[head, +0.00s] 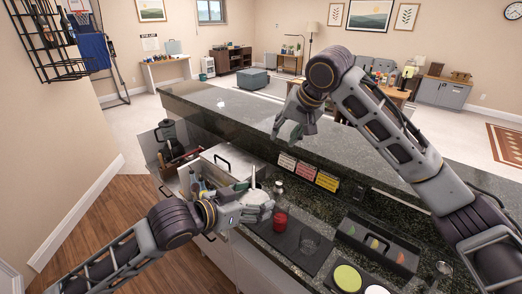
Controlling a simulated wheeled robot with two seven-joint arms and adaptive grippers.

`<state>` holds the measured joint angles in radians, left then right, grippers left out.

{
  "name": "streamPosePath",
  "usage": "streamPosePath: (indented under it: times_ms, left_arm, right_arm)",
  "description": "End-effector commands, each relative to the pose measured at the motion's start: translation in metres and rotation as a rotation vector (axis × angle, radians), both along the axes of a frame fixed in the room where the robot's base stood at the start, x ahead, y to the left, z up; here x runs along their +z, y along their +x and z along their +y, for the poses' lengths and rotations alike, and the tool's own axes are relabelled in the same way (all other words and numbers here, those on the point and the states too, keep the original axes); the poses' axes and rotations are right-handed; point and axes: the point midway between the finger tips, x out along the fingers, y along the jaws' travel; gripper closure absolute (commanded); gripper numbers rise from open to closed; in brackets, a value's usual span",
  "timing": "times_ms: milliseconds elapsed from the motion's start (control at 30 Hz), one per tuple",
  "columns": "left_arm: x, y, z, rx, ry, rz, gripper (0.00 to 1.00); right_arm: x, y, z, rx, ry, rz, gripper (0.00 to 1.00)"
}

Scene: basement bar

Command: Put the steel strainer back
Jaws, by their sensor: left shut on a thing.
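My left gripper (258,207) is over the near edge of the bar's lower work counter, left of a red cup (280,220). It is shut on a small pale metallic thing (253,179), which pokes up beyond the fingers. This looks like part of the steel strainer, but it is too small and too hidden by the hand to be sure. My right gripper (287,130) hangs in front of the raised dark bar top (235,103), fingers angled down. Nothing clear shows in it, and its opening is hard to make out.
A dark mat (268,236) carries the red cup and a clear glass (309,242). A garnish caddy (405,258) and green disc (347,278) lie to the right. Bottles (196,186) and a steel bin (222,157) stand left. Coloured cards (305,171) line the back.

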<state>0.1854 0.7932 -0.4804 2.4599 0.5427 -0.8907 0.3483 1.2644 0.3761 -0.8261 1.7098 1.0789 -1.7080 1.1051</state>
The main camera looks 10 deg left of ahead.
Motion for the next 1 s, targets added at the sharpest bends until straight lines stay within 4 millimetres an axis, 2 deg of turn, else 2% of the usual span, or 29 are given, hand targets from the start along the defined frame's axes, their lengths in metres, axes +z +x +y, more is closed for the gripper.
streamPosePath:
  times_ms: [33,200,400,1000]
  left_arm:
    - [0.000,0.000,0.000,0.000,-0.001,-0.001,0.46]
    - [0.000,0.000,0.000,0.000,-0.001,-0.001,0.46]
    - [0.000,0.000,0.000,0.000,-0.001,-0.001,0.46]
    - [0.000,0.000,0.000,0.000,-0.001,-0.001,0.46]
  right_arm:
    - [-0.001,-0.012,0.013,0.019,-0.022,0.002,0.62]
    - [-0.008,-0.047,0.043,0.057,-0.096,0.015,0.62]
    - [-0.016,-0.070,0.059,0.077,-0.150,0.023,0.62]
    - [-0.020,-0.074,0.062,0.080,-0.161,0.026,0.62]
